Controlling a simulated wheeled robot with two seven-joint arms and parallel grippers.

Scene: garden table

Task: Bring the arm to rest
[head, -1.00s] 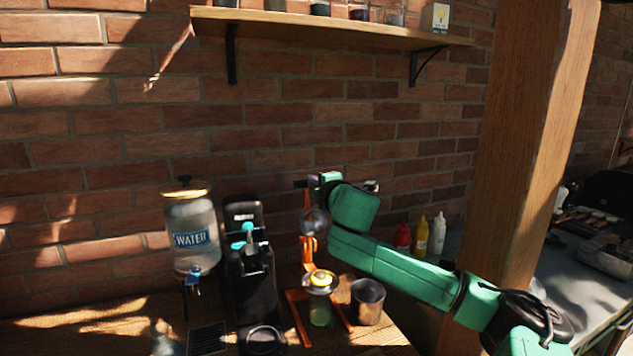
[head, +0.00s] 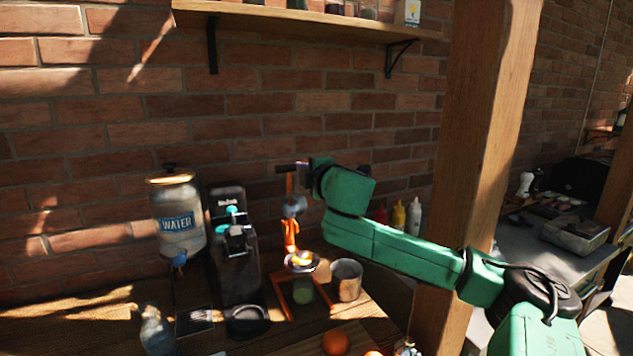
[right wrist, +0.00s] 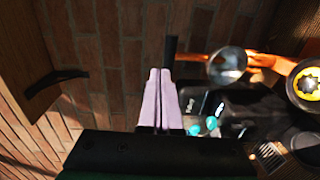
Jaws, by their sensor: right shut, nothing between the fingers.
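My right arm (head: 395,248) reaches in from the lower right, raised above the table. Its gripper (head: 302,168) is at the top of the orange hand juicer (head: 291,235), by the lever's dark handle. In the right wrist view the two lilac fingers (right wrist: 161,75) are shut together with nothing between them. The black lever handle (right wrist: 170,50) shows just beyond the fingertips; I cannot tell whether they touch it. A yellow cut fruit (head: 300,258) sits in the juicer's cup, with a green-looking glass (head: 303,291) below. My left gripper is not in view.
A coffee machine (head: 232,240) and a water dispenser (head: 178,220) stand left of the juicer. A metal cup (head: 346,280) is close on its right. A wooden post (head: 480,150) rises behind my forearm. The brick wall and shelf (head: 300,20) are behind.

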